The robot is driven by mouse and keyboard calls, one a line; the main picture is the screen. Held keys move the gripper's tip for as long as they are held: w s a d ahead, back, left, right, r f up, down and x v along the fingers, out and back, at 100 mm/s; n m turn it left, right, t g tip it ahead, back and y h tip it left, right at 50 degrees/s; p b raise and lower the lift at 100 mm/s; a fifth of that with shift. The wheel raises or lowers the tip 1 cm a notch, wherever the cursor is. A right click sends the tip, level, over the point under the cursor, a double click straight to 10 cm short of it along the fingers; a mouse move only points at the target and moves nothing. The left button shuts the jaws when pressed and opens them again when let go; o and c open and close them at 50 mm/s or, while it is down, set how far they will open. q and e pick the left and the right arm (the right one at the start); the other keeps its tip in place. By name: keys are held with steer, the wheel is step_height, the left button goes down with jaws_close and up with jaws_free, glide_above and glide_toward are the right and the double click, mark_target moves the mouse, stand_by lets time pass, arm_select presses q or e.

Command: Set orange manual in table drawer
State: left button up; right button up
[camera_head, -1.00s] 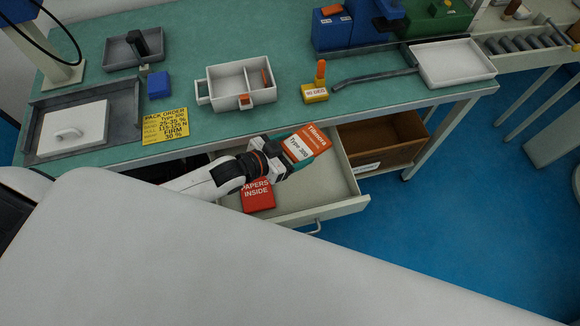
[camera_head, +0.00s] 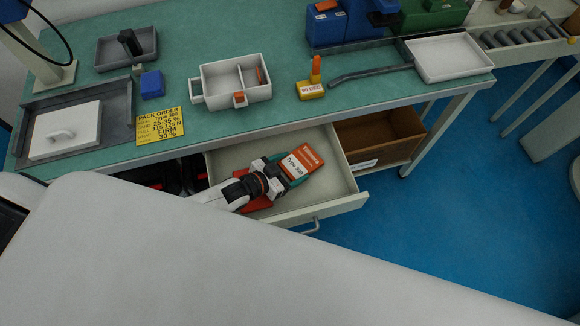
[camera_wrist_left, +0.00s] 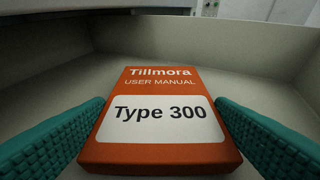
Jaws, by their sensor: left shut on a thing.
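The orange manual (camera_head: 306,158), marked "Type 300", is inside the open table drawer (camera_head: 340,186), between the fingers of my left gripper (camera_head: 286,170). In the left wrist view the manual (camera_wrist_left: 160,115) lies face up between the two green fingertips (camera_wrist_left: 160,130). The drawer's pale walls and floor (camera_wrist_left: 240,90) surround it there. My left gripper is shut on the manual by its sides. I cannot tell whether the manual touches the drawer floor. My right gripper is not in view.
A red booklet (camera_head: 258,203) lies in the drawer, mostly hidden under my left arm. A brown open compartment (camera_head: 380,140) is right of the drawer. The green tabletop (camera_head: 290,112) above holds a white divided box (camera_head: 220,92) and a yellow order card (camera_head: 160,126).

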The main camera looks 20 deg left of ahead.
arm_select(q)
steer(key=o, duration=0.6)
steer(key=shift+f, duration=0.2)
steer(key=o, duration=0.5)
steer(key=shift+c, duration=0.2)
steer(key=shift+r, duration=0.15)
steer(key=shift+s+r, duration=0.15)
steer(key=v, duration=1.1)
steer(key=shift+s+a+r+p, duration=0.1)
steer(key=shift+s+a+p, duration=0.15)
steer(key=shift+p, duration=0.05)
